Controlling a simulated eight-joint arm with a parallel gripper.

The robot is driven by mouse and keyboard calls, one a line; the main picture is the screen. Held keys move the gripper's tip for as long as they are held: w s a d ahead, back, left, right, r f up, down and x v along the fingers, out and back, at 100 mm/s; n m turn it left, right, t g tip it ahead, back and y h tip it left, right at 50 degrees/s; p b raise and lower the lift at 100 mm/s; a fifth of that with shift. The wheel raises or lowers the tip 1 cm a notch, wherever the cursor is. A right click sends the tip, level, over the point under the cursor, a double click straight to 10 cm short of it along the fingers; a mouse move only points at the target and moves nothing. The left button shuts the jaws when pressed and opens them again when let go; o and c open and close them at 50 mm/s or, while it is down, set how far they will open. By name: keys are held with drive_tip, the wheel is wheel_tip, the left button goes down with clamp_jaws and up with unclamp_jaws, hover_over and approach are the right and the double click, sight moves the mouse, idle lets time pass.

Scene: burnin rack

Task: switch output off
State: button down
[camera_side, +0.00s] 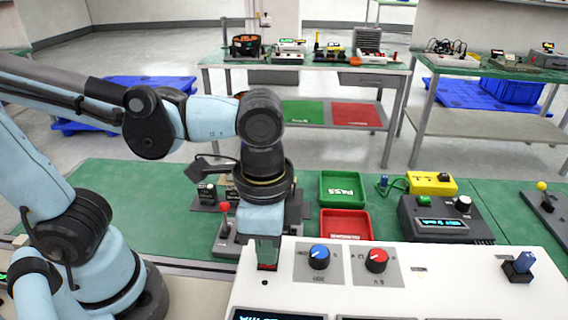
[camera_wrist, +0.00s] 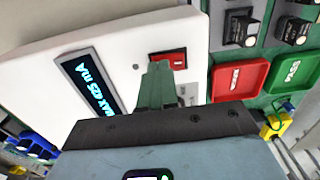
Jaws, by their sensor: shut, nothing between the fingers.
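The white instrument panel (camera_side: 450,290) fills the lower right of the side view and the left of the wrist view (camera_wrist: 125,40). A red rocker switch (camera_wrist: 180,60) in a dark frame sits on it, partly hidden by my fingers. In the side view only a little red of the switch (camera_side: 266,267) shows below my fingertips. My gripper (camera_side: 266,262) is shut and empty, pointing down over the switch. Its green fingers also show in the wrist view (camera_wrist: 160,68), overlapping the switch. I cannot tell whether they touch it. The display (camera_wrist: 92,80) shows lit blue text.
A blue knob (camera_side: 319,257) and a red knob (camera_side: 376,261) stand close right of my gripper. A blue toggle (camera_side: 519,266) is farther right. Behind the panel are a green PASS tray (camera_side: 343,205), a red tray (camera_side: 322,230), a joystick (camera_side: 225,225) and a dark meter (camera_side: 408,215).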

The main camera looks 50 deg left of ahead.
wheel_tip(320, 180, up, 6)
drive_tip(key=shift+r, duration=0.25)
idle(0.5)
drive_tip(key=w+a+f+n+t, duration=0.2)
drive_tip(key=w+a+n+t, duration=0.1)
drive_tip(key=a, duration=0.4)
drive_tip(key=w+a+f+n+t, duration=0.3)
drive_tip(key=w+a+n+t, duration=0.1)
drive_tip(key=a, duration=0.4)
drive_tip(key=shift+w+a+f+n, duration=0.2)
drive_tip(key=shift+w+f+n, duration=0.25)
drive_tip(key=shift+n, duration=0.55)
drive_tip(key=c, duration=1.8)
unclamp_jaws()
drive_tip(key=shift+w+r, duration=0.1)
